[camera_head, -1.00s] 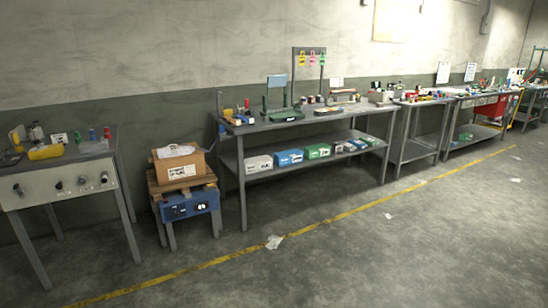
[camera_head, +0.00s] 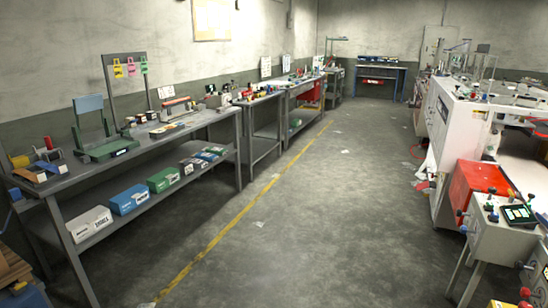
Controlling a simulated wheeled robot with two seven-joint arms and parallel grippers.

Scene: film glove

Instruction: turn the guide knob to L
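I cannot pick out the guide knob or an L mark in this view. A grey control stand (camera_head: 492,240) is at the lower right, partly cut off by the frame edge. Neither of my grippers is in view.
A white machine (camera_head: 442,135) and a red box (camera_head: 473,182) stand along the right. A long grey workbench (camera_head: 85,172) with boxes on its lower shelf lines the left wall. The floor between, beside a yellow line (camera_head: 240,219), is mostly open, with scraps of paper.

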